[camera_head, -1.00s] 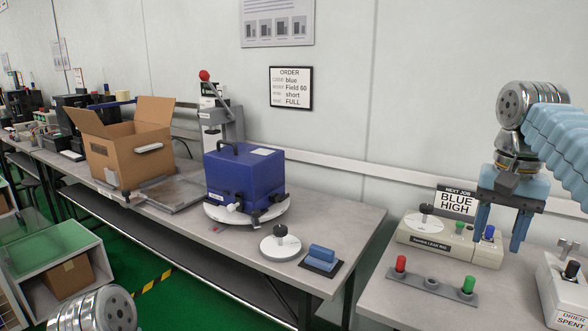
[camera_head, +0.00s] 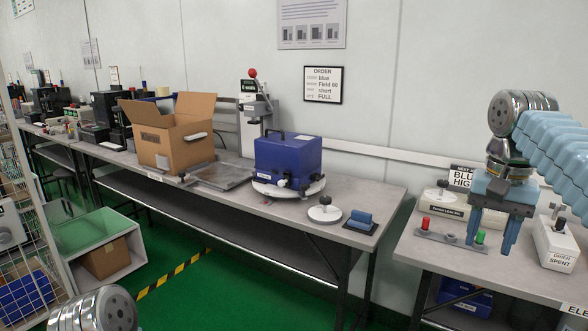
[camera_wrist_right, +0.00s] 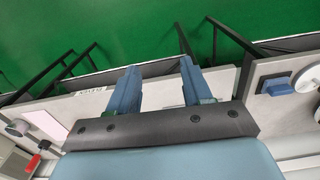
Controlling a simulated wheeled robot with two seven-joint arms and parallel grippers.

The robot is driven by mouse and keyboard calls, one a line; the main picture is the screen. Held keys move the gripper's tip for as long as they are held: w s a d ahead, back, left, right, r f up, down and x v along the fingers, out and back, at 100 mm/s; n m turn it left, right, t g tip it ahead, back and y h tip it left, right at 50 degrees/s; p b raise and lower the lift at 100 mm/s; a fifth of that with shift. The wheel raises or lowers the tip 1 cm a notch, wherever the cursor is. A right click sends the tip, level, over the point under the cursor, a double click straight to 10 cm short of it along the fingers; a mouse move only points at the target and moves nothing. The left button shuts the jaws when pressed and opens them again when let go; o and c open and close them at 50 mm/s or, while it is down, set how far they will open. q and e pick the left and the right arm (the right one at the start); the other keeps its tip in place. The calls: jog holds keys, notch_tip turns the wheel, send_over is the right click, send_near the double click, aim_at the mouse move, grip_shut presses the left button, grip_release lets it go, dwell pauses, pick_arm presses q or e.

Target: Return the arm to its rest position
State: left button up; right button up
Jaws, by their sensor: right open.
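My right arm (camera_head: 555,150) comes in from the right in the head view, in a ribbed light-blue sleeve. Its gripper (camera_head: 490,240) points down with two blue fingers apart and nothing between them. In the head view it overlaps the right bench, near the green-knobbed end of the grey strip. In the right wrist view the open fingers (camera_wrist_right: 155,85) have green floor and bench edges beyond them. A silver rounded part of my left arm (camera_head: 95,312) shows at the bottom left; its gripper is out of the picture.
The right bench carries a grey strip (camera_head: 450,238) with red and green knobs, a leak rig (camera_head: 437,205) and a white drier box (camera_head: 556,245). The left bench holds a blue case (camera_head: 287,163), an open cardboard box (camera_head: 170,135) and a round white weight (camera_head: 324,213). Green floor (camera_head: 215,295) lies clear in front.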

jog(key=w+a+f+n, duration=0.1)
jog(key=w+a+f, duration=0.25)
jog(key=f, duration=0.55)
jog(key=w+a+f+n, duration=0.2)
jog(key=w+f, duration=0.3)
jog(key=f, duration=0.3)
jog(key=a+f+n+y, duration=0.1)
jog(key=a+f, duration=0.3)
jog(key=f, duration=0.5)
jog(key=a+f+y, duration=0.1)
jog(key=a+f, duration=0.2)
jog(key=f, duration=0.6)
jog(key=s+a+f+y, duration=0.1)
jog(key=s+a+f, duration=0.15)
jog(key=f, duration=0.25)
jog(key=s+a+f+n, duration=0.1)
jog(key=s+a+f, duration=0.1)
jog(key=s+f, duration=0.25)
jog(key=s+a+f+y, duration=0.1)
jog(key=s+a+f, duration=0.1)
jog(key=f, duration=0.4)
jog(key=s+a+f, duration=0.2)
jog(key=s+f, duration=0.1)
jog(key=s, duration=0.4)
jog(key=s+a+f, duration=0.1)
jog(key=s+f, duration=0.2)
jog(key=s, duration=0.4)
jog(key=shift+s+a+f+t, duration=0.3)
jog(key=shift+s+a+f, duration=0.05)
jog(key=shift+f, duration=0.05)
